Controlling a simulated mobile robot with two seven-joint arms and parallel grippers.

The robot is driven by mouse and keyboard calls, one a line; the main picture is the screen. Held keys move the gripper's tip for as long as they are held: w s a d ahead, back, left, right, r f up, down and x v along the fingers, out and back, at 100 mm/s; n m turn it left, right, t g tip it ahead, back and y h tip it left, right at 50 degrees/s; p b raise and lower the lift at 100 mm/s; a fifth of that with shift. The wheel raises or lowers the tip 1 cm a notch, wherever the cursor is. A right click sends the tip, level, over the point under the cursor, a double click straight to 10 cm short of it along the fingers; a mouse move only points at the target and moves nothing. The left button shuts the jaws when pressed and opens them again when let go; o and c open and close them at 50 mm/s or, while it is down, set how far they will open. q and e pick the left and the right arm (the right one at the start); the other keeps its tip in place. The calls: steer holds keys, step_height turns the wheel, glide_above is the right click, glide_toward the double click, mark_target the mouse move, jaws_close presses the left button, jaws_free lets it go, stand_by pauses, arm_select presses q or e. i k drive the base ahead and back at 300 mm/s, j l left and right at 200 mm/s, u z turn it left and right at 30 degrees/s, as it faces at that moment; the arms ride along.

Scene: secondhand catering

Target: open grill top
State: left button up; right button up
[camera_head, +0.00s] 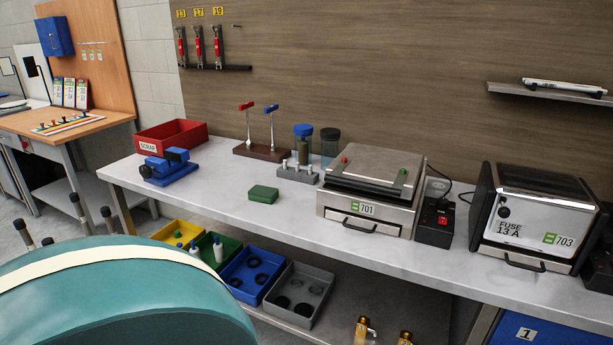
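A silver box-shaped appliance labelled 701, which looks like the grill (322,208), stands on the grey bench right of the middle in the head view. Its flat metal lid (375,168) lies down and looks closed. A red knob and a green knob show on the lid. A dark bar handle (352,228) is on the front face. A second silver and black appliance (519,218), labelled 703 and "FUSE 13 A", stands to its right. Neither of my grippers can be seen.
A black switch box (434,226) with a red switch stands between the appliances. Left on the bench are a green block (263,194), a blue vise (168,168) and a red scrap bin (190,131). A large teal rounded object (120,300) fills the lower left foreground.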

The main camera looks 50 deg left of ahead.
mark_target(369, 170)
steer(key=u, duration=1.35)
